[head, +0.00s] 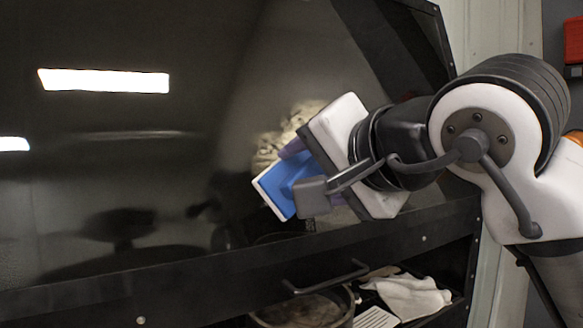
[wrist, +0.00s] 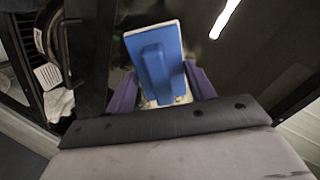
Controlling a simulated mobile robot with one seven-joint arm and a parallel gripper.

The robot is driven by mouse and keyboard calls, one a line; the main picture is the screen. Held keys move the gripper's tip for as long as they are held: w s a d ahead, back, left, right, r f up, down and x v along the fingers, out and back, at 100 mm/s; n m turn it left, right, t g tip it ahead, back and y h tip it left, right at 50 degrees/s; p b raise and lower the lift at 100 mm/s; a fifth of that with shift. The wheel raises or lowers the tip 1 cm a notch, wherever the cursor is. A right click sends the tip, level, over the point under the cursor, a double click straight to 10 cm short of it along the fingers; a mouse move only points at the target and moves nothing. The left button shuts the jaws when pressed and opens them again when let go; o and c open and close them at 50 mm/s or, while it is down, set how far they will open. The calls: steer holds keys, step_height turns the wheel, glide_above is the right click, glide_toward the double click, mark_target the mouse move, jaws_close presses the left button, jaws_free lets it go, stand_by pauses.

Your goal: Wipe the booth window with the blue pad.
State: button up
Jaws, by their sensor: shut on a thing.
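The booth window (head: 110,120) is a large dark glossy pane with light reflections, framed in black. The blue pad (head: 284,187) has a white face and a blue back with a raised grip. My gripper (head: 300,172) is shut on the pad's grip and holds it tilted, white side towards the glass, near the lower right part of the window. In the wrist view the pad (wrist: 153,58) sits between the purple fingers of my gripper (wrist: 163,88). I cannot tell whether the pad touches the glass.
A black ledge (head: 180,262) runs below the window. Under it, an open shelf holds a round pot (head: 310,308) and a white cloth (head: 408,296). A dark handle bar (head: 325,278) sticks out there. A black post (head: 430,40) bounds the window at right. The glass to the left is clear.

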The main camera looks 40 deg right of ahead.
steer(key=shift+b+x, duration=0.35)
steer(key=shift+x, duration=2.7)
steer(key=shift+x, duration=0.95)
steer(key=shift+r, duration=0.1)
steer(key=shift+s+d+p, duration=1.25)
steer(key=shift+d+p, duration=0.65)
steer(key=shift+d, duration=3.45)
steer(key=shift+s+d+p, duration=1.25)
steer(key=shift+d+p, duration=0.6)
steer(key=shift+d, duration=3.45)
steer(key=w+a+r+b, duration=0.2)
steer(key=a+b, duration=0.1)
steer(key=a, duration=0.4)
steer(key=shift+w+r, duration=0.2)
steer(key=shift+r, duration=0.05)
